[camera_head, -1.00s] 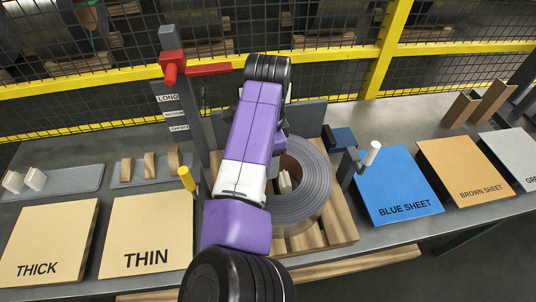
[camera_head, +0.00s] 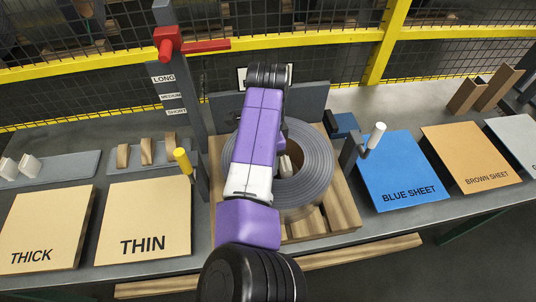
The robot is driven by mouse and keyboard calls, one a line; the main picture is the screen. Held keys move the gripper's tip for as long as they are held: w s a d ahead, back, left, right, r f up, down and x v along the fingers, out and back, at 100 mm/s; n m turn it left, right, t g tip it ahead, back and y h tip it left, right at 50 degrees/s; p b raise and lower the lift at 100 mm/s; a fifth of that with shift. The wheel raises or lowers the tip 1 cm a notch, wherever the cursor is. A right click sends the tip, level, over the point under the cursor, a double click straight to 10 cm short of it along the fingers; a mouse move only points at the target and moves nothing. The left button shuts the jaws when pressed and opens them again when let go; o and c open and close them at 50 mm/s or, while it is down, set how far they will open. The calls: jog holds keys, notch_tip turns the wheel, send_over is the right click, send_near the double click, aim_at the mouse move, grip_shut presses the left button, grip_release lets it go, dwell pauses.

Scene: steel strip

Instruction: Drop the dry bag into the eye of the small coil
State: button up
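The small steel strip coil (camera_head: 316,176) lies flat on a wooden pallet (camera_head: 342,212) in the middle of the bench. A small pale object, which looks like a dry bag (camera_head: 286,168), shows in the coil's eye beside my arm. I cannot tell whether it is held or lies loose. Two white bags (camera_head: 28,167) stand on a grey tray (camera_head: 60,168) at the far left. My purple and white arm reaches over the left part of the coil and covers part of the eye. My gripper's fingertips are hidden behind the arm.
A grey post with a red lever (camera_head: 195,46) and a yellow-handled lever (camera_head: 182,162) stand left of the coil. A white-handled lever (camera_head: 375,136) stands right of it. Thick and thin boards (camera_head: 143,215) and a blue sheet (camera_head: 400,172) flank it. A yellow fence runs behind.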

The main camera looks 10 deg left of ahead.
jog(key=shift+f, duration=0.25)
jog(key=o, duration=1.4)
jog(key=shift+o, duration=0.2)
jog(key=shift+r+b, duration=0.65)
jog(key=shift+r, duration=3.3)
jog(key=shift+s+f, duration=0.1)
